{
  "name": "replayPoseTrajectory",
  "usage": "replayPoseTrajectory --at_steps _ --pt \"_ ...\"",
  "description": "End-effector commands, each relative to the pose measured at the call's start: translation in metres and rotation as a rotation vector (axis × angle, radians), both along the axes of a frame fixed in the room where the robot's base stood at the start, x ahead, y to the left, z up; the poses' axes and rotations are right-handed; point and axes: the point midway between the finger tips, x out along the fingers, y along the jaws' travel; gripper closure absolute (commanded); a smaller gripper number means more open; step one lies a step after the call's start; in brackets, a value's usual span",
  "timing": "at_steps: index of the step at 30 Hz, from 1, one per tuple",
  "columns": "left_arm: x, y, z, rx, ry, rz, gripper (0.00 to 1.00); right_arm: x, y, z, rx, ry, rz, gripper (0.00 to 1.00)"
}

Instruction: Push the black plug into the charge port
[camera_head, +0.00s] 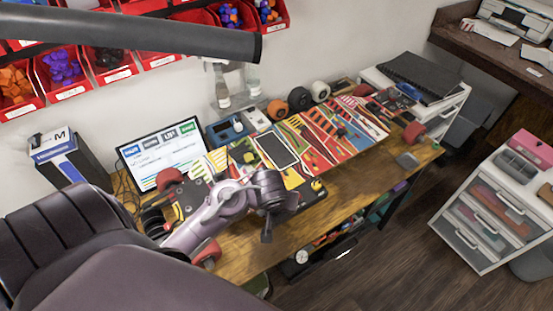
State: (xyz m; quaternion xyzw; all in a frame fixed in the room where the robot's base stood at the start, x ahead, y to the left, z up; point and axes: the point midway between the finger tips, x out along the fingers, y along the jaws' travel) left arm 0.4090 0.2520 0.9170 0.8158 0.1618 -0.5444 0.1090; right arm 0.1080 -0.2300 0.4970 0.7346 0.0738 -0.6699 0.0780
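A skateboard (352,122) with colourful graphics lies across the wooden table, with red wheels (414,132) at its ends. A dark rectangular panel (278,150) sits on its surface. My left arm comes in from the lower left, and its gripper (267,228) is over the near edge of the board's left part, fingers pointing down. Whether the fingers are open or shut is unclear, and I see nothing certain between them. I cannot make out the black plug or the charge port; the arm hides part of the board's left end. My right gripper is not in view.
A monitor (163,155) and a blue device (227,131) stand behind the board. Loose wheels (299,99) and spray bottles (220,88) line the back. The white drawer unit (480,235) stands apart across clear floor.

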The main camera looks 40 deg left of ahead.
Motion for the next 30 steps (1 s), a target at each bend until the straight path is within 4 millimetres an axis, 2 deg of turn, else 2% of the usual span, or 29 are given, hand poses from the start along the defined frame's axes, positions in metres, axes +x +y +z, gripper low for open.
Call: replayPoseTrajectory --at_steps 13,14,18,19,26,30 --pt "-0.0006 0.0 -0.0037 0.0 0.002 0.0 1.0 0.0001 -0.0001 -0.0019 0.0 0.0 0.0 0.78" --pt "-0.0006 0.0 -0.0037 0.0 0.002 0.0 0.75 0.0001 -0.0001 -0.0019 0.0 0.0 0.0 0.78" --pt "-0.0005 0.0 -0.0035 0.0 0.002 0.0 0.57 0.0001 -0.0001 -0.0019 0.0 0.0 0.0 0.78" --pt "-0.0005 0.0001 -0.0034 0.0 0.002 0.0 0.54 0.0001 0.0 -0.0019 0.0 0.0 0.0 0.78" --pt "-0.0008 0.0008 -0.0036 0.001 0.003 0.002 0.54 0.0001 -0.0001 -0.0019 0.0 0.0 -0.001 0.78" --pt "-0.0011 0.0012 -0.0039 0.003 0.004 0.003 0.44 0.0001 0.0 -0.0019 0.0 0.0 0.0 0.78"
